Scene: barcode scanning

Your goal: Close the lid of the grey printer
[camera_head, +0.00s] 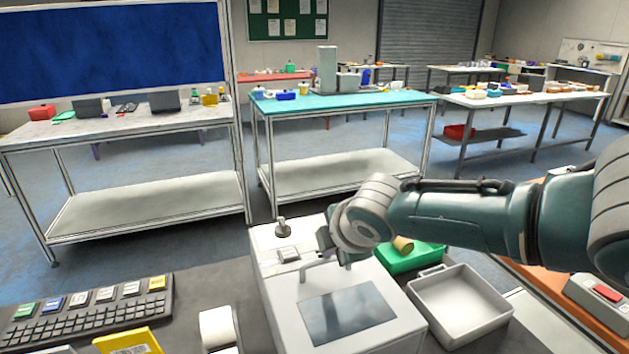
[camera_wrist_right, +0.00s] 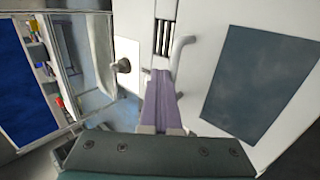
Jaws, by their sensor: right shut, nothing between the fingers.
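The grey printer (camera_head: 270,262) stands on the near bench in the head view. Its lid (camera_head: 385,338) has a dark window (camera_head: 347,314) and looks lowered over the body; I cannot tell whether it is fully shut. My right gripper (camera_head: 328,244) is over the printer's far part, at the lid's edge beside a bent handle (camera_head: 309,270). In the right wrist view, the shut fingers (camera_wrist_right: 161,82) hold nothing and lie close beside the handle (camera_wrist_right: 183,48), with the window (camera_wrist_right: 262,82) to their right. Contact is unclear. My left gripper is out of view.
A knob (camera_head: 282,227) stands on the printer's far left corner. A keyboard (camera_head: 90,315), a yellow box (camera_head: 128,341) and a white roll (camera_head: 217,328) are to the left. A grey tray (camera_head: 460,305) and a green bin (camera_head: 405,258) are close on the right.

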